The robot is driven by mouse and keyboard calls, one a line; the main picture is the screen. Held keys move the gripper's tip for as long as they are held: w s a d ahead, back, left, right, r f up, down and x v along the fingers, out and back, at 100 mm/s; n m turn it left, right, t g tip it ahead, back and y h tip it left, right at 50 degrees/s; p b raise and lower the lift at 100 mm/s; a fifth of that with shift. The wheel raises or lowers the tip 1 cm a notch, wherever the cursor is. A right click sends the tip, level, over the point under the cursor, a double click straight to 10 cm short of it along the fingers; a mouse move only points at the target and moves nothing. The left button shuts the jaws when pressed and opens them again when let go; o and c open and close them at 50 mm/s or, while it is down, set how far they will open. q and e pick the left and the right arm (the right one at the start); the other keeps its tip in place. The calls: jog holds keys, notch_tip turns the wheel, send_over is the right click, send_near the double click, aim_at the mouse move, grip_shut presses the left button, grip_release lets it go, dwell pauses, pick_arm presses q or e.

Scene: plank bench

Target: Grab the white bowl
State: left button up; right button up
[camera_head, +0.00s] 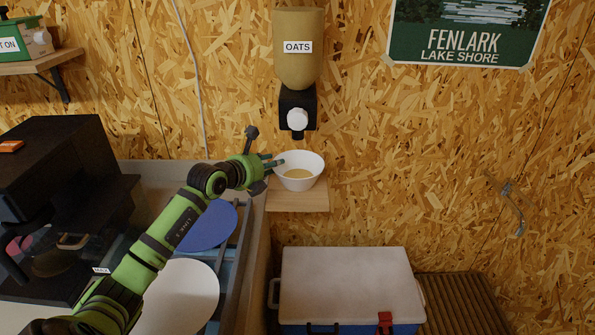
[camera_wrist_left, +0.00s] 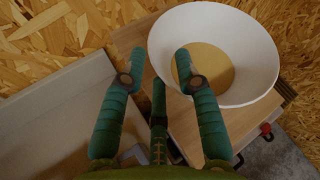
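The white bowl (camera_head: 301,184) stands upright on a small wooden shelf (camera_head: 299,204) with some tan contents inside. It also shows large in the left wrist view (camera_wrist_left: 258,50). My left gripper (camera_head: 278,161) is at the bowl's left rim, reaching in from the left. In the left wrist view my left gripper (camera_wrist_left: 160,60) is open, with a gap between its green fingers. One finger overlaps the bowl's inside and the other is to the left of the rim. I cannot tell whether either touches the bowl. My right gripper is in neither view.
An oats dispenser (camera_head: 298,60) hangs on the wall just above the bowl. A cooler box with a white lid (camera_head: 345,280) stands below the shelf. A blue disc (camera_head: 208,228) and a white disc (camera_head: 190,295) lie under my left arm. A black box-shaped appliance (camera_head: 60,165) is at left.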

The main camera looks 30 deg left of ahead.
aim_at(298, 173)
pick_arm(q)
jog(key=x, duration=0.3)
jog(key=shift+w+a+p, duration=0.1)
jog(key=shift+p, duration=0.3)
jog(key=shift+w+f, duration=0.15)
jog(key=shift+w, duration=0.1)
grip_shut()
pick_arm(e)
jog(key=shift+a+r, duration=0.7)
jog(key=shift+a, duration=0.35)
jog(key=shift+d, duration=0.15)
pick_arm(q)
jog(key=shift+a+r, duration=0.1)
jog(key=shift+r, duration=0.1)
